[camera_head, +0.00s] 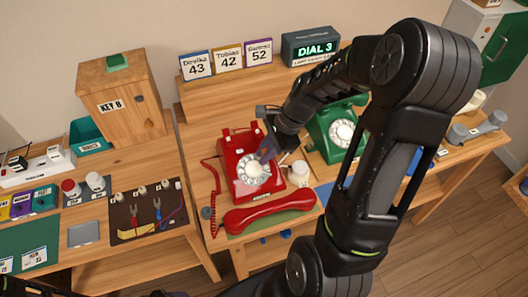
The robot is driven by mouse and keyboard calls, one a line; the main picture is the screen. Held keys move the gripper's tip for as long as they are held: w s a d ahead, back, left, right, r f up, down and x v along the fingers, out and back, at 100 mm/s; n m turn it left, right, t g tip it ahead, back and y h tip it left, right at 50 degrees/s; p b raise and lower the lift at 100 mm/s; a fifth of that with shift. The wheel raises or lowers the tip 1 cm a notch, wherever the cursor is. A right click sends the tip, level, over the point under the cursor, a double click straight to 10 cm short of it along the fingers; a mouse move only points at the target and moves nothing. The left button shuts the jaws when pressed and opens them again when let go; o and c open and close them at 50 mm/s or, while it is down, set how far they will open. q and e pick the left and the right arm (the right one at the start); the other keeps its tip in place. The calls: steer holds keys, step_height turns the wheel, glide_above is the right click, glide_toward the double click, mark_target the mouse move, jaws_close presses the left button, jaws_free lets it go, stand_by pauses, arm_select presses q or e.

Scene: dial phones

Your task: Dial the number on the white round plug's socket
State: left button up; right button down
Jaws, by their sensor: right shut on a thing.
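The red telephone (234,140) stands on the middle desk, its pale rotary dial (252,172) facing me. My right gripper (267,150) reaches down to the dial's upper right edge with its jaws closed; the exact contact is partly hidden by the fingers. The red handset (270,212) lies off the cradle in front. A white socket strip (38,170) with plugs and small labels is at the far left; its numbers are too small to read. A dark, purplish tip that may be my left gripper (172,294) barely shows at the bottom edge.
A lit sign (312,49) reads "DIAL 3". Name cards (228,59) show 43, 42 and 52. A green telephone (327,122) stands right, partly behind my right arm. A white cup (298,173) is beside the red telephone. A wooden key box (122,100) and tools (148,212) are left.

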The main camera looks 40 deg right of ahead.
steer(key=shift+s, duration=0.1)
steer(key=shift+s+a+f, duration=0.1)
steer(key=shift+s+f, duration=0.15)
steer(key=shift+s, duration=0.3)
steer(key=shift+s+a+f, duration=0.25)
steer(key=shift+s, duration=0.1)
steer(key=shift+s+a+r+p, duration=0.1)
steer(key=shift+s+r+p, duration=0.1)
steer(key=shift+r+p, duration=0.25)
steer(key=shift+s+a+r+p, duration=0.15)
steer(key=shift+r+p, duration=0.15)
steer(key=shift+r, duration=0.15)
steer(key=shift+d, duration=0.15)
step_height(320, 180, up, 6)
steer(key=s+a+p, duration=0.1)
steer(key=s+p, duration=0.1)
steer(key=p, duration=0.2)
steer(key=shift+s+r, duration=0.15)
steer(key=shift+s, duration=0.2)
